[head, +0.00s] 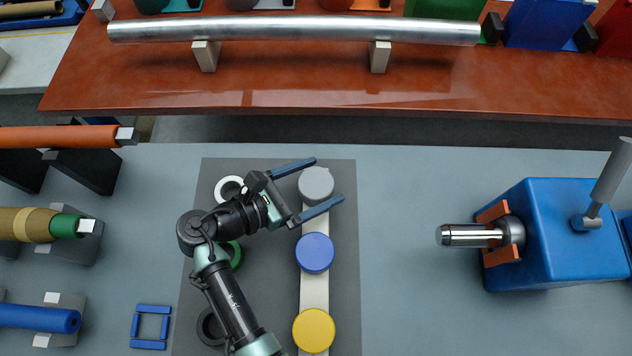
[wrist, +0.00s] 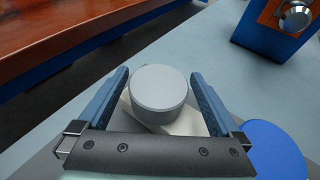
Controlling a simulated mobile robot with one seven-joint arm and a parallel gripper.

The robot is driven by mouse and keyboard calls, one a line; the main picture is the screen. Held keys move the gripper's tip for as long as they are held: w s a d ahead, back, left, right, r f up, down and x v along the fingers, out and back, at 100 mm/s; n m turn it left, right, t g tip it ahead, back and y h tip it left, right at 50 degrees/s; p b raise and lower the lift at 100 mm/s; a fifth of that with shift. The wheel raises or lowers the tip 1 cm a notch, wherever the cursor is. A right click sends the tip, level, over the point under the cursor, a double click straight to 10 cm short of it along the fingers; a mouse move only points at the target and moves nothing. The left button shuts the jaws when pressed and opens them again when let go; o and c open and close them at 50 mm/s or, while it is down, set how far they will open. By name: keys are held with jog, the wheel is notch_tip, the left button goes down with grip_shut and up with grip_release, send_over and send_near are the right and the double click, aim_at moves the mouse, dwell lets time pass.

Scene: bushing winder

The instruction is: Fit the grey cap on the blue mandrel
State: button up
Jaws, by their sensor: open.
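The grey cap (head: 316,184) sits at the far end of a pale strip, above the blue and yellow caps. My gripper (head: 328,179) is open with one finger on each side of the grey cap. In the wrist view the grey cap (wrist: 160,90) stands between the open fingers (wrist: 160,73), with a small gap visible on both sides. A blue mandrel (head: 38,318) lies on a grey support at the lower left, its round end facing right.
A blue cap (head: 315,253) and a yellow cap (head: 314,330) share the strip (head: 314,289). Rings lie left of it, partly behind my arm. A blue machine (head: 570,235) with a steel spindle (head: 470,235) stands right. Orange (head: 60,137) and green-tan rods (head: 30,224) lie left.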

aim_at(321, 181)
jog(key=x, duration=0.3)
jog(key=shift+w+f, duration=0.1)
jog(key=shift+f, duration=0.1)
jog(key=shift+c, duration=0.3)
jog(key=c, duration=1.1)
